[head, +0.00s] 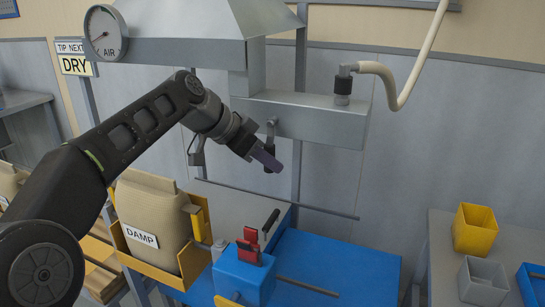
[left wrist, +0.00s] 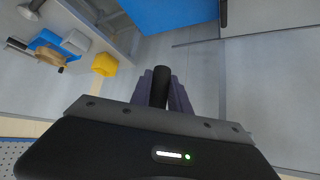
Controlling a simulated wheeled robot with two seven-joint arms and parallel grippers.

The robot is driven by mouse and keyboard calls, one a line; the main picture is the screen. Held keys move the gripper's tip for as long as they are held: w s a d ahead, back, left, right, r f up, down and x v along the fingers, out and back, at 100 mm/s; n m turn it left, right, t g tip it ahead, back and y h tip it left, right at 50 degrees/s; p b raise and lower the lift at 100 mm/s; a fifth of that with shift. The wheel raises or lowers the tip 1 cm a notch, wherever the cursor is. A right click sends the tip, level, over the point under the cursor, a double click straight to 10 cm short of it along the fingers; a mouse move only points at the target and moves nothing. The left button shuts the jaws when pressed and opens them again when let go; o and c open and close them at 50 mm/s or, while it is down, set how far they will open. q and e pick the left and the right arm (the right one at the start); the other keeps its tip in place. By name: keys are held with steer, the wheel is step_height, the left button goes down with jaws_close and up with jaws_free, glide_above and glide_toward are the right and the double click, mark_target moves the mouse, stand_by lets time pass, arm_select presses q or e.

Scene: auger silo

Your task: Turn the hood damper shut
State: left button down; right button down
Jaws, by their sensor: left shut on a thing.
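The grey hood (head: 190,50) hangs at the upper left, and a grey duct box (head: 300,118) runs right from it. A short grey lever (head: 271,130) hangs down from the front of the duct box, its lower end at my left gripper (head: 266,160). In the left wrist view, the purple-grey fingers of my left gripper (left wrist: 161,92) are shut on a black cylindrical handle (left wrist: 161,84), which shows between them. In the head view the fingers largely hide this handle. My right gripper is in neither view.
A round AIR gauge (head: 103,34) is on the hood's left. Below stand a DAMP sack (head: 153,205) in a yellow holder and a blue box (head: 240,275) with red parts. A thin rod (head: 280,200) crosses behind. Yellow (head: 475,230) and grey (head: 483,281) bins stand right.

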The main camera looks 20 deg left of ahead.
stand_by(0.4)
arm_select(q)
steer(key=c, duration=1.2)
jaws_free()
steer(key=shift+c, duration=0.2)
steer(key=shift+a, duration=0.1)
steer(key=v, duration=0.7)
steer(key=shift+s+r, duration=0.15)
steer(key=shift+r, duration=0.1)
steer(key=shift+a, duration=0.1)
